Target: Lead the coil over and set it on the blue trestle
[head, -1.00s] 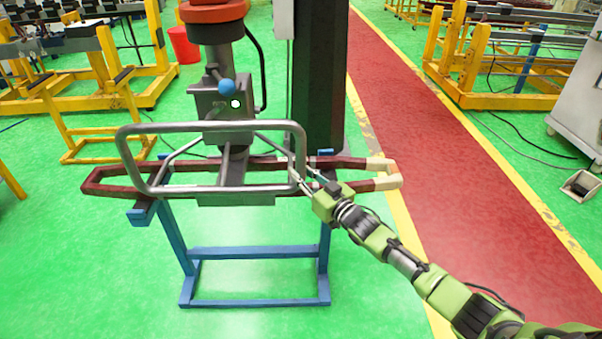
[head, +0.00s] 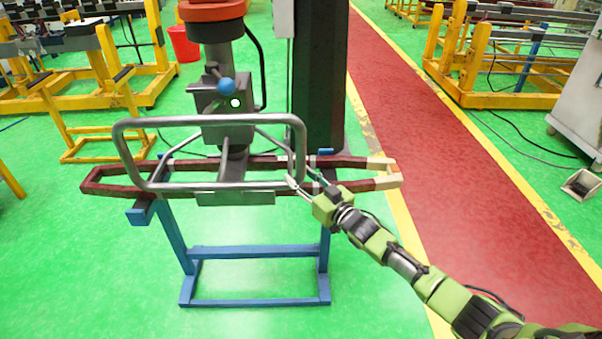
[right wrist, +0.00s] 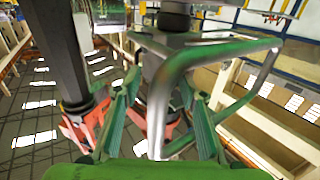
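The coil (head: 112,190) is a long dark-red loop with cream ends at the right. In the head view it lies level across the top of the blue trestle (head: 255,252); I cannot tell whether it fully touches. A hanging lifter (head: 222,128) stands over the coil's middle, with a grey tubular handle (head: 210,121) in front. My right gripper (head: 303,180) is at the handle's lower right corner. In the right wrist view its green fingers (right wrist: 160,115) are spread apart, with the grey tube between and beyond them. My left gripper is not in view.
A dark column (head: 318,90) stands behind the coil. Yellow racks (head: 500,85) stand at the back right and back left, with a red bucket (head: 184,44) at the back left. The green floor around the trestle is clear. A red walkway (head: 450,170) runs along the right.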

